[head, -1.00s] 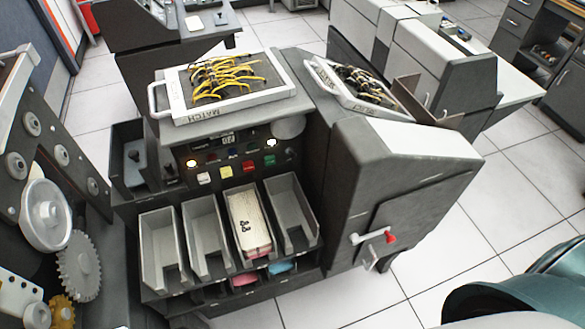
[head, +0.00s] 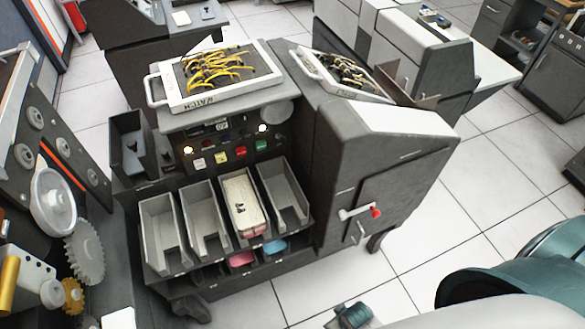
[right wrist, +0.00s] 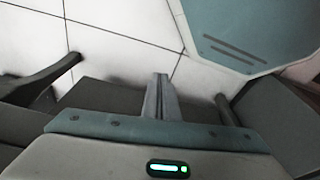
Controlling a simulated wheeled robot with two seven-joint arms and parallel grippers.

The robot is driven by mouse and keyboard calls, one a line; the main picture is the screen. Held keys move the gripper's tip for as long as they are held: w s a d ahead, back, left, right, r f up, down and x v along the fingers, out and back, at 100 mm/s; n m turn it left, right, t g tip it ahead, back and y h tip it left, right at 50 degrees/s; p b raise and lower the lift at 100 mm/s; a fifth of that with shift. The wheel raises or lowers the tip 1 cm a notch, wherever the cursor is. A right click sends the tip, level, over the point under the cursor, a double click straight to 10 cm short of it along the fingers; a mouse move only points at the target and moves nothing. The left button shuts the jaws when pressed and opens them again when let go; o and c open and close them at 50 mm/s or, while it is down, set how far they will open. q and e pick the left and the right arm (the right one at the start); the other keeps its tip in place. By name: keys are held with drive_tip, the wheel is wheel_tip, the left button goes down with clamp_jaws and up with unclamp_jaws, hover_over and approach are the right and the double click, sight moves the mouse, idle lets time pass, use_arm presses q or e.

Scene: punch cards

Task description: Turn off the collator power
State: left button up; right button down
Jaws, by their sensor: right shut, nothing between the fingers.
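The grey collator (head: 325,165) stands in the middle of the head view. Its front panel carries a lit yellow lamp, a lit white lamp and a row of white, yellow, red and green buttons (head: 222,157). On its right side is a door with a pale lever (head: 352,213) ending in a red knob (head: 376,212). I cannot tell which control is the power switch. My right gripper (right wrist: 160,90) is shut and empty in the right wrist view, above pale floor tiles beside dark metal parts. My left gripper is not in view.
Two wired plugboards (head: 218,76) lie on the collator's top. Card pockets (head: 162,232) line its front, one holding a card stack (head: 241,203). A machine with gears (head: 85,255) stands close on the left. Tiled floor (head: 475,215) is open on the right.

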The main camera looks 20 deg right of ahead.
sight(281, 138)
drive_tip(key=w+r+t+p, duration=0.1)
drive_tip(key=w+r, duration=0.3)
drive_tip(key=r, duration=0.6)
drive_tip(key=w+a+r+t+p, duration=0.1)
drive_tip(key=w+r, duration=0.2)
drive_tip(key=r, duration=0.7)
drive_tip(key=w+r+t+p, duration=0.1)
drive_tip(key=w+r, duration=0.3)
drive_tip(key=r, duration=0.5)
drive_tip(key=w+a+r+n+t+h, duration=0.1)
drive_tip(key=w+r+t, duration=0.3)
drive_tip(key=w+r, duration=0.6)
drive_tip(key=w+a+r+n+t+h, duration=0.1)
drive_tip(key=w+a+r+n+t, duration=0.2)
drive_tip(key=w+r, duration=0.7)
drive_tip(key=shift+w+a+r+t, duration=0.3)
drive_tip(key=shift+w+a+t, duration=0.55)
drive_tip(key=shift+w, duration=0.4)
drive_tip(key=shift+w+p, duration=0.1)
drive_tip(key=shift+p, duration=0.2)
